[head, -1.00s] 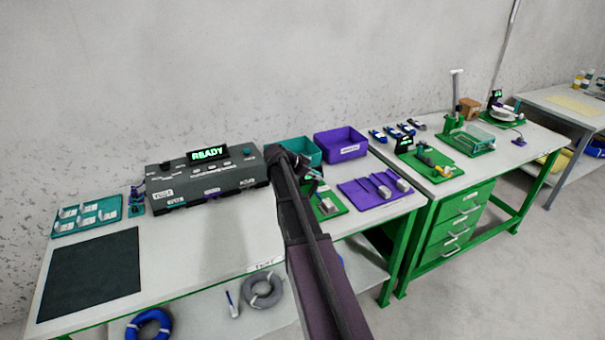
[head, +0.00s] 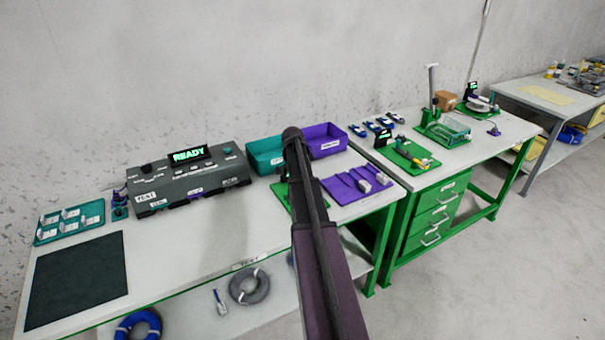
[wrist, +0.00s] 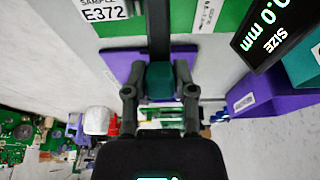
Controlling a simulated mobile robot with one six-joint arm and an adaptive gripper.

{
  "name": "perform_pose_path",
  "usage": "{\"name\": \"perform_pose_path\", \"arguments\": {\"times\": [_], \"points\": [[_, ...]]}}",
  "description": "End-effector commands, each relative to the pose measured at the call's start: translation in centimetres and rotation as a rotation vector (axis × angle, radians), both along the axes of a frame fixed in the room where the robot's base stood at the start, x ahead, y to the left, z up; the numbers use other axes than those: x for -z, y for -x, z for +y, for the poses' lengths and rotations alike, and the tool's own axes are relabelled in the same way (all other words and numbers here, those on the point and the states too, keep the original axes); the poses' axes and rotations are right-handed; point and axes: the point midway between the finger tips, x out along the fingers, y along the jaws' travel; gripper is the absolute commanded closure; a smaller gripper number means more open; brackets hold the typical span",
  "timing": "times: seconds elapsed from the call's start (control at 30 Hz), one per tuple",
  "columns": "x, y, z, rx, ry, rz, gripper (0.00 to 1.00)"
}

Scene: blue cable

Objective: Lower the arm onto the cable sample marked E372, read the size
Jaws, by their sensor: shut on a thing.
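In the wrist view the two dark fingers of my gripper (wrist: 160,90) are shut on a teal knob (wrist: 159,79) at the end of a dark bar (wrist: 159,30). A white label reading SAMPLE E372 (wrist: 103,11) lies at the top left, beside a green base (wrist: 183,15). A black display (wrist: 275,32) at the top right shows SIZE and 0.0 mm, partly cut off by the frame edge. The cable sample cannot be made out. In the head view my arm hides the gripper and most of the green base (head: 283,196).
A purple tray (head: 345,190) with grey-ended pieces sits right of the green base. Teal (head: 264,157) and purple (head: 326,141) bins stand behind. A grey console (head: 188,182) showing READY stands left. A dark mat (head: 76,282) lies bare. A second green bench (head: 440,208) stands right.

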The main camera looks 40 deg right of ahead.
Motion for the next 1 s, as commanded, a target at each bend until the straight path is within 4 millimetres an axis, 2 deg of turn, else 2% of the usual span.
{"name": "perform_pose_path", "arguments": {"times": [0.1,0.4,0.6,1.0], "points": [[1.3,0.1,-1.3,0.004,-0.101,-0.022,1.00],[3.7,0.4,-2.5,0.003,-0.303,-0.067,1.00],[4.4,0.5,-2.8,0.001,-0.311,-0.068,1.00],[4.6,0.6,-3.1,0.002,-0.306,-0.069,1.00]]}}
